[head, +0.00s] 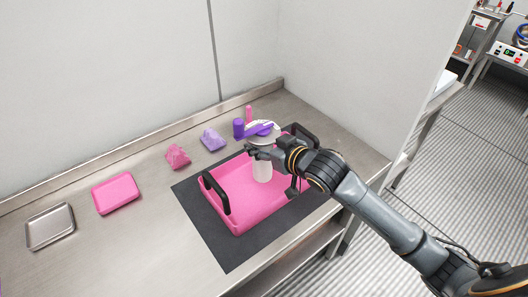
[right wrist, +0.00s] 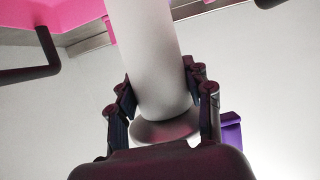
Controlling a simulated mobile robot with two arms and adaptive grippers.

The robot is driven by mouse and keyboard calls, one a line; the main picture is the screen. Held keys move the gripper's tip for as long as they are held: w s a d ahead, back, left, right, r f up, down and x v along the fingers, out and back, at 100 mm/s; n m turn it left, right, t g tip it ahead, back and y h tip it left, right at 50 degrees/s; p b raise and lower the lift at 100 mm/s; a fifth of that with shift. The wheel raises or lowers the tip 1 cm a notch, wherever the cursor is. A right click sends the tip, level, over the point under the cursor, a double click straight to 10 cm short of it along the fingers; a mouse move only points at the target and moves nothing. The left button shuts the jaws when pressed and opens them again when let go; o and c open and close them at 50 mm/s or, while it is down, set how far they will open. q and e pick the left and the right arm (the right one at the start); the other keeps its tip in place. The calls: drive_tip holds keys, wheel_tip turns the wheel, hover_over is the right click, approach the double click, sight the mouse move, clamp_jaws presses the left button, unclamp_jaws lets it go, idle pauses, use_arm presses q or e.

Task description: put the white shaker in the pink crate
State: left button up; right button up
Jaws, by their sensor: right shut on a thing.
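The white shaker (head: 262,172) is upright inside the outline of the pink crate (head: 232,200), towards its back right part. My right gripper (head: 261,153) is shut on the upper part of the shaker. The right wrist view shows the white body (right wrist: 148,55) between the fingers (right wrist: 160,103), with part of the pink crate (right wrist: 45,12) at the upper left. I cannot tell whether the shaker's base touches the crate floor. The crate has black handles at both ends, and its visible floor is otherwise bare. My left gripper is not in view.
The crate stands on a dark mat (head: 205,228) on the steel counter. Behind it are a purple shaker (head: 239,128), a pink shaker (head: 249,114) and a purple-and-white thing. To the left are a lavender bag (head: 212,139), a pink bag (head: 177,157), a pink tray (head: 116,193) and a metal tray (head: 50,227).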

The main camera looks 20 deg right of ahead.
sight(262, 169)
drive_tip(key=f, duration=0.1)
drive_tip(key=w+f, duration=0.1)
drive_tip(key=f, duration=0.1)
drive_tip(key=d+f+p, duration=0.1)
drive_tip(key=shift+w+f, duration=0.15)
drive_tip(key=shift+w, duration=0.05)
drive_tip(key=shift+a+f, duration=0.1)
drive_tip(key=shift+f, duration=0.15)
drive_tip(key=shift+f, duration=0.2)
drive_tip(key=o, duration=1.5)
